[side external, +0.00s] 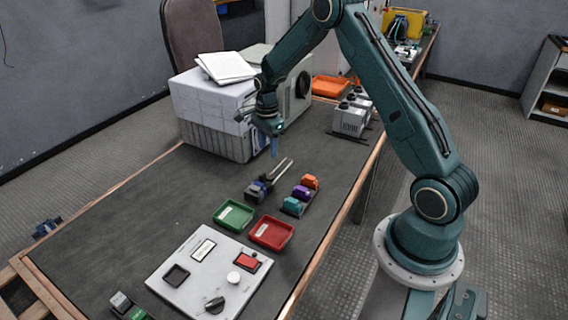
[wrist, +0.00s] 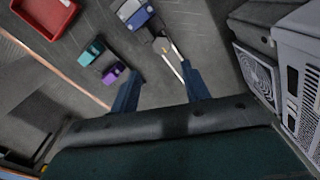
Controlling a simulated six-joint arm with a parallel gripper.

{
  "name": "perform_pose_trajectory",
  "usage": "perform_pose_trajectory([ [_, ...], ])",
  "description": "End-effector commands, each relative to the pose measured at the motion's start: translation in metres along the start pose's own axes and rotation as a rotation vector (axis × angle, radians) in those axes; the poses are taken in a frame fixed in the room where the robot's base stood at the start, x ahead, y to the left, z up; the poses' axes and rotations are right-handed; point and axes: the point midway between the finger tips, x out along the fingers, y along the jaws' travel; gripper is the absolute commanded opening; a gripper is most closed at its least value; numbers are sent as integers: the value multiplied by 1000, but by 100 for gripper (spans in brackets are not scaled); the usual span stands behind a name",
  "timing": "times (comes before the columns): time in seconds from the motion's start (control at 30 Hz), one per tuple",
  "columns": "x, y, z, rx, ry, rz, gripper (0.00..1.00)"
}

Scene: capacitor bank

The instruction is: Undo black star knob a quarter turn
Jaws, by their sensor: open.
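The black knob (side external: 215,305) sits near the front edge of a light grey panel (side external: 180,285) lying on the table in the side external view. Its exact shape is too small to make out. My gripper (side external: 274,150) is far from it, above the back part of the table and pointing down. In the wrist view my gripper's two fingers (wrist: 158,84) are apart with nothing between them. The knob and the panel are not in the wrist view.
A green tray (side external: 233,215) and a red tray (side external: 271,233) lie behind the panel. A holder with coloured blocks (side external: 301,193) and a blue-and-black device with two rods (side external: 262,185) lie between the trays and my gripper. White boxes (side external: 212,97) stand at the back left. The table's left part is clear.

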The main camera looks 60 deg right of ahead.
Motion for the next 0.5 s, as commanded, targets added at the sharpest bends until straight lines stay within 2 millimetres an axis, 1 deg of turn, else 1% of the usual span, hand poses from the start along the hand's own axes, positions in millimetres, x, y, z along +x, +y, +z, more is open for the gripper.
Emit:
perform_pose_trajectory([
  [0.03,8,-2,-3,25,0,7,46],
  [0.13,18,-3,-6,58,1,14,46],
  [0.5,22,-4,-7,71,1,15,46],
])
